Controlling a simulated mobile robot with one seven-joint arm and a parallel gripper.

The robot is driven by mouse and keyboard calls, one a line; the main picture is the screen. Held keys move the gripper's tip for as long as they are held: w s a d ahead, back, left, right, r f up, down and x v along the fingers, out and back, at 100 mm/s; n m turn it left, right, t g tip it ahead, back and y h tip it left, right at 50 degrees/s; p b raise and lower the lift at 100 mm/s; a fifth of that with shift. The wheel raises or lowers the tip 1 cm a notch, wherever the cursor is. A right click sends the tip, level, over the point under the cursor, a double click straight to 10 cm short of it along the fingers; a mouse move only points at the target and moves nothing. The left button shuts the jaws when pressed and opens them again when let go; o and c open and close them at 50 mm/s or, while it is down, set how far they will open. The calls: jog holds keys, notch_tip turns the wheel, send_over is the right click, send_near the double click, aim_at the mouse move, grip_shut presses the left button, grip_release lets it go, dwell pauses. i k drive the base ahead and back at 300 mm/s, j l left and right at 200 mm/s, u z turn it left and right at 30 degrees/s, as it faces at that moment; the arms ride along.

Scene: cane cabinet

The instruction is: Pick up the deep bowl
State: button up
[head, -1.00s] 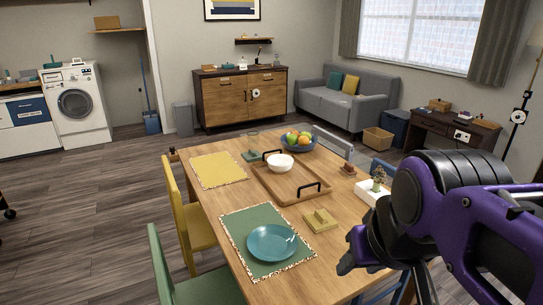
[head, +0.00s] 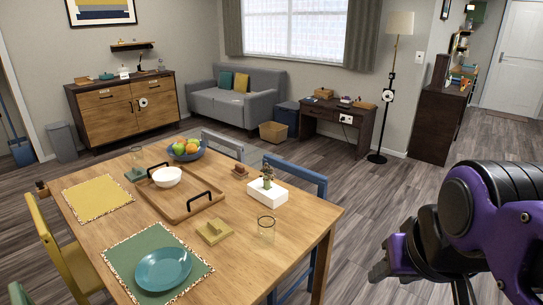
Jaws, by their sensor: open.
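A white bowl (head: 167,177) stands upright on a wooden tray (head: 182,212) with black handles, on the dining table; it looks like the deep bowl. A blue bowl (head: 186,154) behind the tray holds several fruits. A wide teal dish (head: 163,268) lies on the green placemat (head: 120,257) at the front. My gripper (head: 410,270) is at the lower right, beyond the table's right edge, well apart from all the bowls. It is open; its far parts are partly hidden by my own arm.
On the wooden table (head: 80,225) are a white planter (head: 268,193), a clear glass (head: 266,228), a yellow-green block (head: 214,232) and a yellow placemat (head: 97,194). A blue chair (head: 312,184) stands at its right side. The floor to the right is clear.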

aim_at(166, 178)
jog(key=i+l+z, duration=0.1)
jog(key=z, duration=0.25)
jog(key=i+l+z, duration=0.15)
jog(key=z, duration=0.2)
jog(key=i+l+z, duration=0.15)
jog(key=z, duration=0.25)
jog(key=i+l, duration=0.1)
jog(key=i, duration=2.15)
jog(key=i+l+u, duration=0.2)
jog(key=i, duration=0.3)
jog(key=i+l+u, duration=0.25)
jog(key=i, duration=0.25)
jog(key=i+u, duration=0.95)
jog(key=i+j+u, duration=0.15)
jog(key=i+u, duration=0.2)
jog(key=u, duration=0.15)
jog(key=i+u, duration=0.3)
jog(key=u, duration=0.15)
jog(key=i+j+u, duration=0.15)
jog(key=i+u, duration=0.15)
jog(key=i, duration=0.4)
jog(key=i+u, duration=0.3)
jog(key=i, duration=0.45)
jog(key=i+l+u, duration=0.15)
jog(key=i+u, duration=0.15)
jog(key=i, duration=0.4)
